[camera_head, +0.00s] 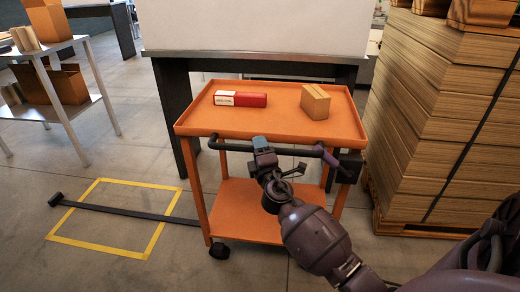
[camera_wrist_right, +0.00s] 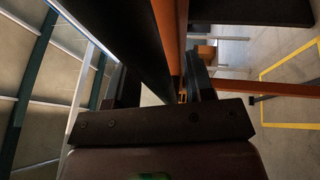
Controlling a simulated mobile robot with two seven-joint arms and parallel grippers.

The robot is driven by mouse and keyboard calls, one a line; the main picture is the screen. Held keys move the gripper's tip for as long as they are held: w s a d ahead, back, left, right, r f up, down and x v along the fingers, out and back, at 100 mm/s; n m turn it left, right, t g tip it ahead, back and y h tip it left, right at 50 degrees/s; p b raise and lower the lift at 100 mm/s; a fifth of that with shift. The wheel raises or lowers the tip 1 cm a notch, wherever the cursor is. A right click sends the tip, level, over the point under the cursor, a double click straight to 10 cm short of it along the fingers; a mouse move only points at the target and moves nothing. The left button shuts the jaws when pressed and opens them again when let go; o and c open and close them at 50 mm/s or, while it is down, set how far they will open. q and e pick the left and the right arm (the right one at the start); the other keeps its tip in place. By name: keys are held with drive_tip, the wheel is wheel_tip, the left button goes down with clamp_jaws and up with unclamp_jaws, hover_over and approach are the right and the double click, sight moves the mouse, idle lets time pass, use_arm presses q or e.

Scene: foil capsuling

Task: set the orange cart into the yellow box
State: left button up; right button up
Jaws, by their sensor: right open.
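The orange cart (camera_head: 262,125) stands upright in the middle of the head view, right of the yellow box (camera_head: 153,225), a taped outline on the floor. The cart lies fully outside it. The cart's dark handle bar (camera_head: 232,148) runs along its near side. My right gripper (camera_head: 262,146) is open at this bar. In the right wrist view, the gripper (camera_wrist_right: 160,88) has the dark bar (camera_wrist_right: 128,38) passing between its fingers; I cannot tell whether they touch it. Part of the yellow box shows there at right (camera_wrist_right: 263,95). My left gripper is not in view.
A red-and-white box (camera_head: 240,98) and a small cardboard box (camera_head: 315,102) sit on the cart's top tray. A black floor bar (camera_head: 130,212) crosses the yellow box. Stacked cardboard (camera_head: 430,100) stands close at right, a table (camera_head: 62,105) at left.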

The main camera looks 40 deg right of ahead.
drive_tip(key=shift+c, duration=0.2)
clamp_jaws()
drive_tip(key=shift+w, duration=0.15)
